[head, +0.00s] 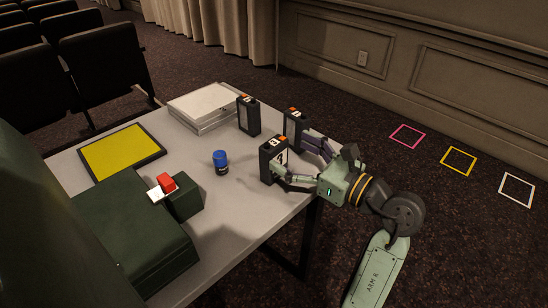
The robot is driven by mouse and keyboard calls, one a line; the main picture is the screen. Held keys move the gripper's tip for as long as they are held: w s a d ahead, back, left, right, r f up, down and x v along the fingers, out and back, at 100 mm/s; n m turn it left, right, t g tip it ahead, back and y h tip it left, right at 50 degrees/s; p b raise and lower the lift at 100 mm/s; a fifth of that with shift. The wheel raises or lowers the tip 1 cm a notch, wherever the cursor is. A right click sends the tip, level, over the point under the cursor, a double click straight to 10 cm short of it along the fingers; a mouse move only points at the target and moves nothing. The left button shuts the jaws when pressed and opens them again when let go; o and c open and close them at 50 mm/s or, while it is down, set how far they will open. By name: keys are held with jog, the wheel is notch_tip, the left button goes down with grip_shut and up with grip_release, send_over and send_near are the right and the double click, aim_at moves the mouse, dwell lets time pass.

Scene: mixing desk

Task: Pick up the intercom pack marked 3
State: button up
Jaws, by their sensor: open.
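Three dark upright intercom packs with orange tabs stand on the grey table (235,205). One pack (249,117) is at the back left, one (292,122) at the back right, and one (267,162) is nearest me. Each has a small white mark on top, too small to read surely, so I cannot tell which is 3. My gripper (287,163) is open at the right of the nearest pack, its fingers pointing left. One finger reaches by the pack's lower front, the other behind its right side. Whether they touch it is unclear.
A blue-capped jar (221,162) stands left of the nearest pack. A silver case (203,107), a yellow panel (122,151) and a dark green box (130,230) with red and white blocks are farther left. Pink, yellow and white squares mark the floor at right.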

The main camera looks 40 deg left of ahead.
aim_at(280, 146)
jog(key=a, duration=0.1)
jog(key=a+p, duration=0.1)
jog(key=a, duration=0.2)
jog(key=shift+s+a+r+p, duration=0.2)
jog(key=shift+a+r+p, duration=0.05)
jog(key=shift+p, duration=0.1)
jog(key=shift+a+f, duration=0.1)
jog(key=shift+a, duration=0.4)
jog(key=shift+c, duration=0.5)
jog(key=c, duration=1.3)
jog(key=shift+c, duration=0.6)
